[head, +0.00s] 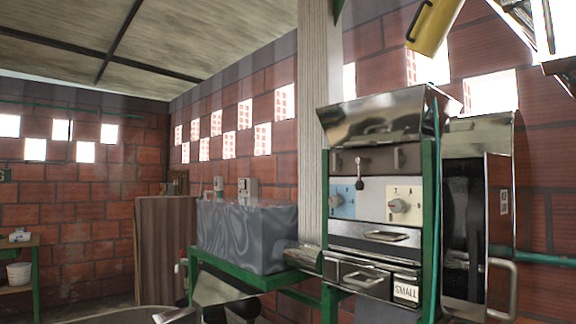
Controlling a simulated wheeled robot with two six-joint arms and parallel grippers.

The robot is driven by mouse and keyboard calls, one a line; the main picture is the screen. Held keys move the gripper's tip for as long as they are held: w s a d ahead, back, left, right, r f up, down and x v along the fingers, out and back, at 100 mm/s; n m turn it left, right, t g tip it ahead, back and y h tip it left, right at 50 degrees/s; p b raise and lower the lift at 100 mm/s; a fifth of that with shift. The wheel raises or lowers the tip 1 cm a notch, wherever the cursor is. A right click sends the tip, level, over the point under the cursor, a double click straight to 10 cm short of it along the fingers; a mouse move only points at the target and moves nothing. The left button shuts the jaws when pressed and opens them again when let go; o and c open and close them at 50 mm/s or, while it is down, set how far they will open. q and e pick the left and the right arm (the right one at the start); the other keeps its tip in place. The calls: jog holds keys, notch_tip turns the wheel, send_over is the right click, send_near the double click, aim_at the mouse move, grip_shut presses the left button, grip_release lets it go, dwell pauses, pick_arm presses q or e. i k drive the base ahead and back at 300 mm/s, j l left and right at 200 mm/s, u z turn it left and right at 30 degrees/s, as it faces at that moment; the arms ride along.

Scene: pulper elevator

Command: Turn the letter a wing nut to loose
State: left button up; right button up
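A pulper machine with a green frame (430,220) and a shiny metal hopper (375,118) stands right of centre. Its front has a light blue plate with a small knob (335,201) and a white plate with a larger pale knob (398,206), both with small marks around them. A dark lever with a round end (361,185) hangs above and between the plates. I cannot make out a letter A or tell which part is the wing nut. Neither of my grippers is in view.
A drawer labelled SMALL (406,291) sits low on the machine. A dark open metal housing (478,220) with a handle stands at its right. A grey box (247,236) is on the left. A yellow cylinder (435,25) hangs above. A wooden post (319,80) rises behind.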

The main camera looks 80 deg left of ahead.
aim_at(337, 162)
jog(key=u, duration=2.2)
